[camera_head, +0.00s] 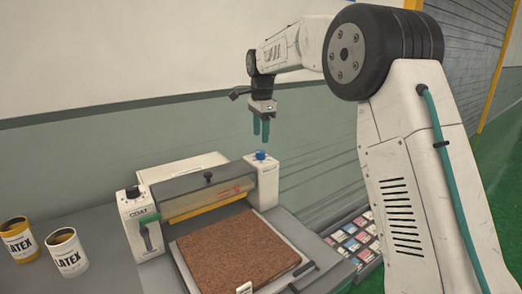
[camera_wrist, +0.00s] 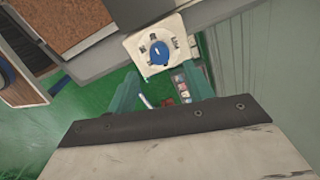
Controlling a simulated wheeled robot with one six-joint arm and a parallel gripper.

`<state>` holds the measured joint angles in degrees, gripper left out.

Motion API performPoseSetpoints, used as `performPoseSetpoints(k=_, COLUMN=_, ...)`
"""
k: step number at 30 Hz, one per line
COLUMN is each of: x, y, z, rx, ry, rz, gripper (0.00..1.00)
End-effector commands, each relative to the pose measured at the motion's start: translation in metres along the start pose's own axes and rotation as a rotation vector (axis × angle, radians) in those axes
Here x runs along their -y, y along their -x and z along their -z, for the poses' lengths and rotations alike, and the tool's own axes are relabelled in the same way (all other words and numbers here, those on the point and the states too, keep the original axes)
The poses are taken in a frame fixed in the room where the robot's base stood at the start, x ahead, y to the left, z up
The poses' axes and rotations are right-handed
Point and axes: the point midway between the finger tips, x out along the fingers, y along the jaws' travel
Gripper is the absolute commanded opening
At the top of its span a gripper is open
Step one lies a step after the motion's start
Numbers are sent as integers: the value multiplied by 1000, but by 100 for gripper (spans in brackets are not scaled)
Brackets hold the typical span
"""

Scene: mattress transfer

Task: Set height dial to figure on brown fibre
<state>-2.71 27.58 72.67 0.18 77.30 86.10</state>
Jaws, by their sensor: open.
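The height dial is a blue knob (camera_head: 260,155) on top of the white right-hand post of the coating machine. In the wrist view the blue dial (camera_wrist: 160,53) sits on a pale plate with dark marks around it, too small to read. A white line on the knob points up. The brown fibre slab (camera_head: 230,248) lies flat on the machine's bed; a small white tag (camera_head: 244,288) is at its front edge, its figure unreadable. My gripper (camera_head: 260,136) is open and empty, pointing down above the dial, apart from it. Its teal fingers (camera_wrist: 163,88) show in the wrist view.
The machine's roller housing (camera_head: 208,195) spans the bed, with a left post marked COAT (camera_head: 138,212) and a green lever (camera_head: 149,218). Two LATEX cans (camera_head: 68,253) stand on the left. A tray of small coloured cards (camera_head: 352,236) is at the right. A wall stands behind.

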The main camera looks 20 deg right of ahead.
Motion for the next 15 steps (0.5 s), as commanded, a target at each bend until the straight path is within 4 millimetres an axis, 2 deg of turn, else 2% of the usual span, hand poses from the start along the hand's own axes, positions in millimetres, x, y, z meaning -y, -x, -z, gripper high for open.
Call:
performPoseSetpoints(k=9, x=-1, y=-51, z=0, rx=0, ry=2, rz=-3, gripper=52)
performPoseSetpoints(k=15, x=-1, y=-65, z=0, rx=0, ry=2, rz=-1, gripper=52)
